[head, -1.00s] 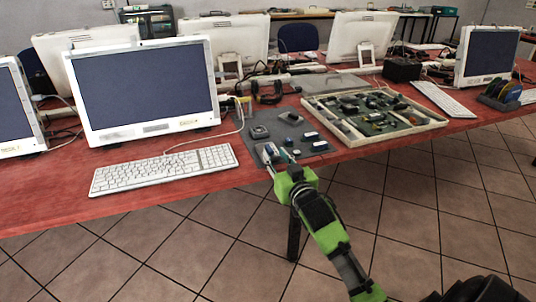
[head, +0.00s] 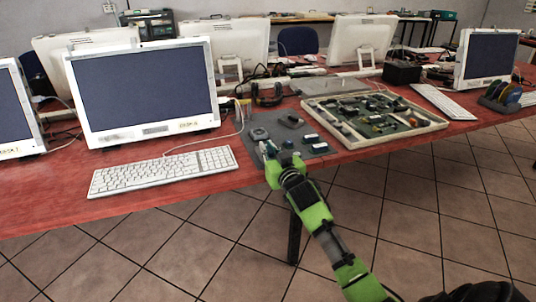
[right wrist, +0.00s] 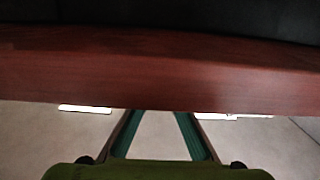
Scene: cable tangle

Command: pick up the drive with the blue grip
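A dark grey mat (head: 328,156) lies at the table's front edge with several small devices on it. They include a dark block (head: 259,133), another dark piece (head: 291,121) and a small pale-topped piece (head: 311,138). They are too small for me to tell which is the drive with the blue grip. My right gripper (head: 270,152) is at the mat's front left edge and hides part of it. In the right wrist view its two teal fingers (right wrist: 158,115) stand apart with nothing seen between them. My left gripper is not in view.
The red table's front edge (right wrist: 160,78) crosses the right wrist view just beyond the fingers. A white keyboard (head: 163,171) lies left of the mat. A shallow framed tray (head: 400,134) of electronic parts lies to the right. Monitors (head: 143,92) stand behind.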

